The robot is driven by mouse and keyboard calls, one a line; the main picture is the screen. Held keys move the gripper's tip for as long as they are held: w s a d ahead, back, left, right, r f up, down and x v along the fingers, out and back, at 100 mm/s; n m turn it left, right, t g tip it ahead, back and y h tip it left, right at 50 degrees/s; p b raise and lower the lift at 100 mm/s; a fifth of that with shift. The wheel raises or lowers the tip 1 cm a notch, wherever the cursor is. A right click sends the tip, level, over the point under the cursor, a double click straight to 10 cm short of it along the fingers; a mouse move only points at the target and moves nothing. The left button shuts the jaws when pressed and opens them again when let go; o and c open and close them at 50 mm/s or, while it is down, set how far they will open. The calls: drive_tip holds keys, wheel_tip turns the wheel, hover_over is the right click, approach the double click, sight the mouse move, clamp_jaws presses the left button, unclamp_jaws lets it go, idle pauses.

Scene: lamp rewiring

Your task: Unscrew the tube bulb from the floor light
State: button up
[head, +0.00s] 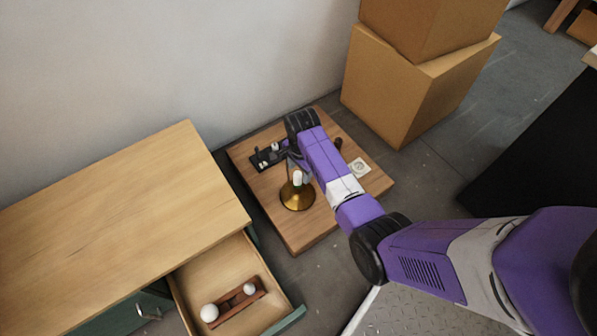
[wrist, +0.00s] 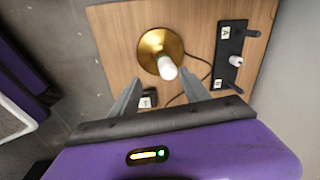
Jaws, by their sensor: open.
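The floor light (head: 297,196) has a round brass base and stands on a low wooden board; its base also shows in the wrist view (wrist: 152,45). The white tube bulb (head: 297,178) stands upright at the top of the light, and in the wrist view the bulb (wrist: 168,72) points toward the camera. My gripper (wrist: 162,92) is open, its two grey fingers spread on either side of the bulb in that view. I cannot tell how far the bulb is from the fingers in depth. In the head view my arm partly hides the fingers.
A black strip (wrist: 231,55) with labels and a white bulb lies beside the light. A white socket plate (head: 359,168) sits on the board. An open drawer (head: 213,261) holds a wooden rack (head: 238,301) with two round bulbs. Cardboard boxes (head: 398,95) stand behind.

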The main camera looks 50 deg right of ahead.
sight(298, 172)
drive_tip(key=shift+w+d+r+m+g+y+b, duration=0.15)
drive_tip(key=shift+w+d+m+g+b, duration=0.1)
drive_tip(key=shift+w+d+m+b, duration=0.2)
drive_tip(key=shift+w+d+r+m+g+y+b, duration=0.1)
drive_tip(key=shift+w+d+m+g+y+b, duration=0.05)
drive_tip(key=shift+w+d+m+g+b, duration=0.2)
drive_tip(key=shift+d+f+b, duration=0.1)
drive_tip(key=shift+f+b, duration=2.05)
drive_tip(key=shift+f, duration=1.6)
clamp_jaws()
drive_tip(key=n, duration=0.1)
drive_tip(key=n+p, duration=0.1)
drive_tip(key=shift+w+r+n, duration=0.1)
drive_tip(key=shift+r+n, duration=0.1)
drive_tip(key=shift+n, duration=0.1)
drive_tip(key=n+p, duration=0.1)
drive_tip(key=n, duration=0.3)
drive_tip(key=shift+w+n, duration=0.1)
drive_tip(key=shift+n, duration=0.2)
drive_tip(key=shift+f+n, duration=0.15)
drive_tip(key=shift+n, duration=0.25)
